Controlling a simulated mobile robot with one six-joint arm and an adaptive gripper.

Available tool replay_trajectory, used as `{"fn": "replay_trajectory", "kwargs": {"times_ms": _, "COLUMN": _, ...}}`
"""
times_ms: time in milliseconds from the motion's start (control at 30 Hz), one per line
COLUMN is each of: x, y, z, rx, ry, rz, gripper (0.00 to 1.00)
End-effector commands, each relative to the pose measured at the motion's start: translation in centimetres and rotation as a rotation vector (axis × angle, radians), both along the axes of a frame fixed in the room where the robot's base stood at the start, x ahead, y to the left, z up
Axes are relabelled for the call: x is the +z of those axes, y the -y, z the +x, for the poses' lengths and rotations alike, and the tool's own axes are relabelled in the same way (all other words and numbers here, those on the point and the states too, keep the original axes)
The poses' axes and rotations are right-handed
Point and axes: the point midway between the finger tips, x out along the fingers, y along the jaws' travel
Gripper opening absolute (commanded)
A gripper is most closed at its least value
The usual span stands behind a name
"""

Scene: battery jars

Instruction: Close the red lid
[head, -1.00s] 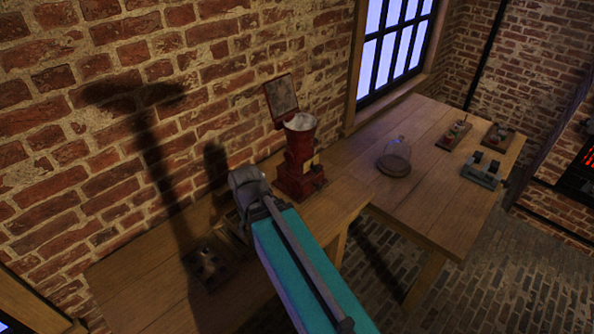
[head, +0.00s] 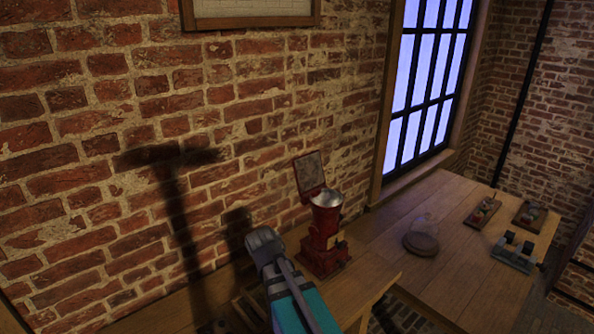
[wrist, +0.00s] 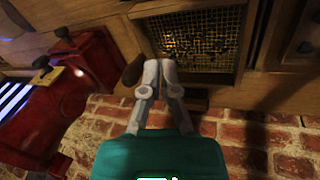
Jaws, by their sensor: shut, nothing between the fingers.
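The red lid (head: 309,172) stands open, tilted up at the back of a red cast machine (head: 323,240) with a pale round bowl or funnel (head: 326,198) on top. The machine stands on the wooden bench against the brick wall. In the wrist view a red body (wrist: 70,105), apparently the same machine, fills the left side; the lid cannot be made out there. My gripper (wrist: 161,66) is shut and empty, to the right of that red body.
A wood-framed mesh panel (wrist: 200,42) lies just beyond my fingertips. A glass dome on a round base (head: 421,240) and several small devices, including a grey one (head: 514,252), stand on the right table (head: 450,280). The brick wall (head: 100,180) is close behind the bench.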

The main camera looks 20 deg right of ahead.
Motion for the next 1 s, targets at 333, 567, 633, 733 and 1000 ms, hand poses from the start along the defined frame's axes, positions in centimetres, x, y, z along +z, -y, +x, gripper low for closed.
{"fn": "replay_trajectory", "kwargs": {"times_ms": 333, "x": 6.0, "y": 5.3, "z": 10.3, "rx": 0.19, "ry": 0.107, "rz": -0.442, "gripper": 0.0}}
{"fn": "replay_trajectory", "kwargs": {"times_ms": 567, "x": 11.1, "y": 7.1, "z": 16.7, "rx": 0.339, "ry": 0.143, "rz": -0.74, "gripper": 0.0}}
{"fn": "replay_trajectory", "kwargs": {"times_ms": 633, "x": 12.8, "y": 7.4, "z": 18.6, "rx": 0.386, "ry": 0.147, "rz": -0.83, "gripper": 0.0}}
{"fn": "replay_trajectory", "kwargs": {"times_ms": 733, "x": 15.1, "y": 7.4, "z": 21.2, "rx": 0.454, "ry": 0.148, "rz": -0.956, "gripper": 0.0}}
{"fn": "replay_trajectory", "kwargs": {"times_ms": 1000, "x": 19.3, "y": 6.8, "z": 25.5, "rx": 0.581, "ry": 0.132, "rz": -1.187, "gripper": 0.0}}
